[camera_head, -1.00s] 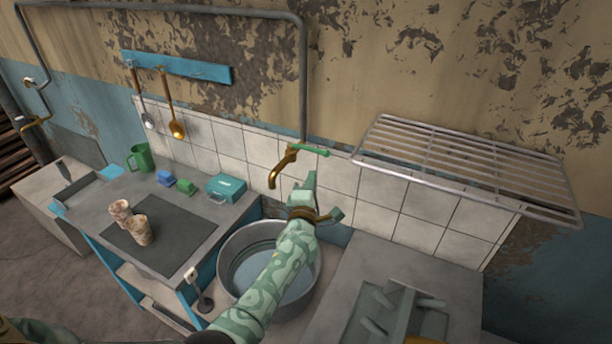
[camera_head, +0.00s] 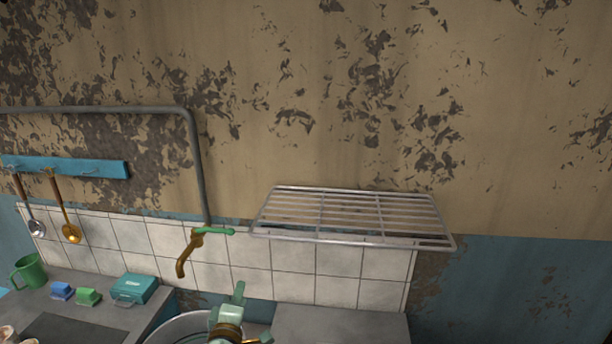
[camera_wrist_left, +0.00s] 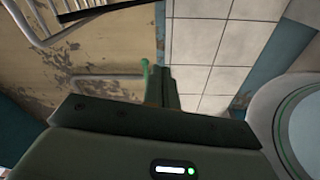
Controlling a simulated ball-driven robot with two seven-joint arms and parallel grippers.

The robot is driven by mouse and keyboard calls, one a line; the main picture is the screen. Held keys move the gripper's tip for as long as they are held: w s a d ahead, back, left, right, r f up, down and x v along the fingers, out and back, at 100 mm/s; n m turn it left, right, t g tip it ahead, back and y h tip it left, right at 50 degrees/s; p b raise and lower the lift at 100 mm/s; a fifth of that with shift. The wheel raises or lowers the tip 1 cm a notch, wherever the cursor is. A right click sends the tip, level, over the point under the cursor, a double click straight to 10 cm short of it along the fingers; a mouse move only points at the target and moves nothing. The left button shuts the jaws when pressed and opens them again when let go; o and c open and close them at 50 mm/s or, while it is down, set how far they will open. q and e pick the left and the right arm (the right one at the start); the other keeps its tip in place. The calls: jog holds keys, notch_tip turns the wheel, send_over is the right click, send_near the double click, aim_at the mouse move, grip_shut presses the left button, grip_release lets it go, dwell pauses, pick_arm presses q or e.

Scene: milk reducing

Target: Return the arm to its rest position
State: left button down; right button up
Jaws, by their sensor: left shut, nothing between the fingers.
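My left gripper (camera_head: 238,292) is pale green with a brass-coloured band behind it. It shows at the bottom of the head view, over the metal basin (camera_head: 178,328) and below the brass tap (camera_head: 190,250) with its green handle. It is shut and empty, apart from the tap in that view. In the left wrist view the dark gripper body fills the lower part, and the shut fingers (camera_wrist_left: 170,88) point up the picture. Most of my left arm is below the head view's edge. My right gripper does not show.
A wire rack (camera_head: 350,217) juts from the wall right of the tap. A grey counter (camera_head: 340,325) lies below it. On the left counter stand a green mug (camera_head: 28,272), blue and green blocks, and a teal box (camera_head: 135,289). Ladles hang from a blue rail (camera_head: 80,167).

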pick_arm(q)
jog(key=s+a+f+m+g+h, duration=0.1)
jog(key=s+f+m+g, duration=0.25)
jog(key=s+m, duration=0.5)
jog(key=s+a+f+m+g, duration=0.15)
jog(key=s+m+g, duration=0.25)
jog(key=s+m, duration=0.45)
jog(key=s+a+r+m+g+y, duration=0.2)
jog(key=s+a+m+y, duration=0.15)
jog(key=s, duration=0.45)
jog(key=s+a+r+m+g+y, duration=0.2)
jog(key=s+a, duration=0.2)
jog(key=s, duration=0.4)
jog(key=s+d+f+g+h+b, duration=0.2)
jog(key=s+f+b, duration=0.15)
jog(key=f, duration=1.45)
jog(key=s+d+f+g+h+b, duration=0.1)
jog(key=s+d+f+h+b, duration=0.2)
jog(key=f, duration=1.5)
jog(key=s+f+n+g+b, duration=0.3)
jog(key=s+f+b, duration=0.3)
jog(key=s+f, duration=1.1)
notch_tip(320, 180, down, 3)
jog(key=shift+s+a+r, duration=0.2)
jog(key=shift+s+a, duration=0.1)
jog(key=shift+a, duration=0.05)
